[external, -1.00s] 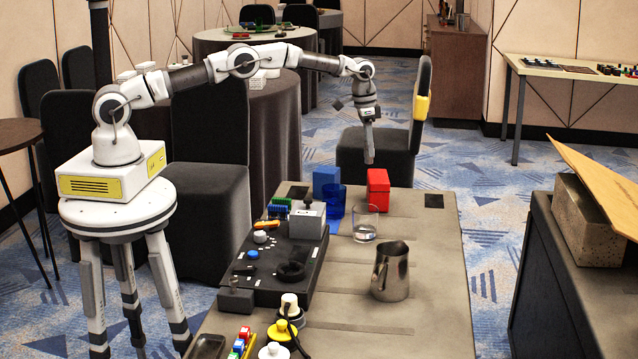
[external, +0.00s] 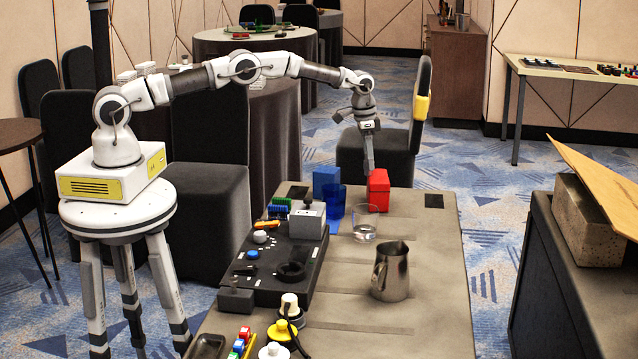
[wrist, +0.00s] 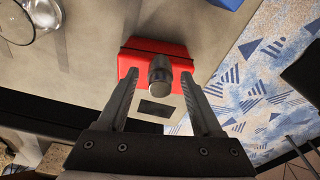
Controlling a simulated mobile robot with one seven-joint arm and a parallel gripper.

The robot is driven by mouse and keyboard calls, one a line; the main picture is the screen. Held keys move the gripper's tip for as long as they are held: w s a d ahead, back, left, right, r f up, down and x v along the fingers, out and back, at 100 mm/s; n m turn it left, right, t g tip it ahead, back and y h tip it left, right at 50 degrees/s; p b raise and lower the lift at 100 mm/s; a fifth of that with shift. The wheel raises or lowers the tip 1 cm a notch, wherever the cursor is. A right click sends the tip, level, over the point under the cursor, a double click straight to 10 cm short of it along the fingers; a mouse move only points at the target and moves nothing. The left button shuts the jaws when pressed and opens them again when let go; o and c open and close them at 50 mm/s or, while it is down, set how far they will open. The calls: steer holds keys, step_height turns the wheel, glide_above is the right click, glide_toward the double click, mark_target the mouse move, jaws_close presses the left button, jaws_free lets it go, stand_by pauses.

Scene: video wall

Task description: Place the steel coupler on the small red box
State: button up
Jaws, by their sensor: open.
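The small red box (external: 378,192) stands on the far part of the table, beside the blue box. It also shows in the wrist view (wrist: 136,55). The steel coupler (wrist: 160,70), a dark grey metal cylinder, is seen end-on over the red box in the wrist view, between my fingertips. It appears to stand on the box top, but its contact with the box is hidden. I cannot make it out in the external view. My gripper (external: 369,170) is just above the red box, pointing down. Its fingers are open on either side of the coupler (wrist: 160,76).
A blue box (external: 326,182), a blue cup (external: 335,203) and a clear glass (external: 365,224) stand close to the red box. A steel pitcher (external: 391,272) stands nearer the front. A black control panel (external: 270,280) fills the table's left side. The table's right strip is mostly clear.

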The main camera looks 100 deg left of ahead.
step_height(320, 180, up, 12)
steer(key=s, duration=0.1)
steer(key=s+d+r+t, duration=0.1)
steer(key=s+d+r, duration=0.2)
steer(key=d+r, duration=0.85)
steer(key=s+d+r+m+t, duration=0.1)
steer(key=s+d+r, duration=0.8)
steer(key=s+r, duration=0.15)
steer(key=s+d+f, duration=0.1)
steer(key=s+d, duration=0.2)
steer(key=s, duration=0.6)
steer(key=s+d+f+m+t, duration=0.1)
steer(key=s+d, duration=0.3)
steer(key=s, duration=0.5)
steer(key=s+d+f+t, duration=0.1)
steer(key=s+d+f, duration=0.2)
steer(key=s, duration=0.6)
steer(key=shift+d+f+m+p, duration=0.25)
steer(key=shift+d+p, duration=0.2)
steer(key=shift+d, duration=0.3)
